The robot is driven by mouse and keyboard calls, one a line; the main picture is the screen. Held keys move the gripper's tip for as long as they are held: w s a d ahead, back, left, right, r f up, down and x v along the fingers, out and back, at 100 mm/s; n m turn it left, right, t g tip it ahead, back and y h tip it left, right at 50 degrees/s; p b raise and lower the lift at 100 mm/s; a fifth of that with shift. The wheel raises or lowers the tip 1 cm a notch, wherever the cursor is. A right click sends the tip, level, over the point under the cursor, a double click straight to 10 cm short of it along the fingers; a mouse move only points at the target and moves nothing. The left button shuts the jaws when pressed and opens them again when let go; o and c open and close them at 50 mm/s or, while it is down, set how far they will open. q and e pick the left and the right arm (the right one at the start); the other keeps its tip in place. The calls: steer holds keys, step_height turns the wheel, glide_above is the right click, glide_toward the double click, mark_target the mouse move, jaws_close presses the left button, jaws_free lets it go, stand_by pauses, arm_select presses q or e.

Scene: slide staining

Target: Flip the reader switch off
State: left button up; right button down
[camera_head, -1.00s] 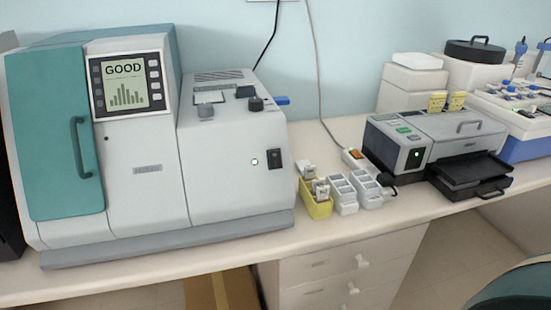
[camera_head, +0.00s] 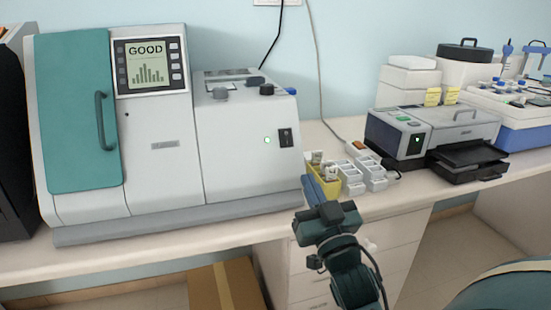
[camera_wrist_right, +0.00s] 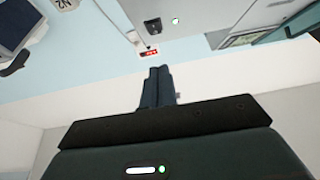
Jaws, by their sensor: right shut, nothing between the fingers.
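The reader (camera_head: 160,150) is the large white machine with a teal door on the left of the bench; its screen (camera_head: 147,65) reads GOOD over a bar chart. Its black switch (camera_head: 285,137) is on the right part of the front, beside a lit green light (camera_head: 267,140). The switch (camera_wrist_right: 153,25) and light (camera_wrist_right: 176,21) also show in the right wrist view. My right gripper (camera_head: 311,186) is shut and empty, below and right of the switch and apart from it. Its closed fingers (camera_wrist_right: 158,72) show in the wrist view. My left gripper is out of view.
A yellow holder (camera_head: 327,188) and white racks (camera_head: 352,182) stand right of the reader, close behind my right gripper. A printer-like device (camera_head: 400,135) stands farther right. Drawers (camera_head: 300,270) are under the bench. The space in front of the reader's face is clear.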

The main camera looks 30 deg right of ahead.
mark_target(286, 138)
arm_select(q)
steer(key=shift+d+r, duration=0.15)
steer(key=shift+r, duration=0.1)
arm_select(e)
steer(key=shift+s+d+r+h, duration=0.1)
steer(key=shift+d+r+h, duration=0.2)
steer(key=shift+r, duration=0.3)
steer(key=x, duration=0.4)
steer(key=f+p+x, duration=0.1)
steer(key=x, duration=0.3)
steer(key=w+f+p+x, duration=0.1)
steer(key=x, duration=0.3)
steer(key=shift+w+d, duration=0.1)
steer(key=shift+w, duration=0.25)
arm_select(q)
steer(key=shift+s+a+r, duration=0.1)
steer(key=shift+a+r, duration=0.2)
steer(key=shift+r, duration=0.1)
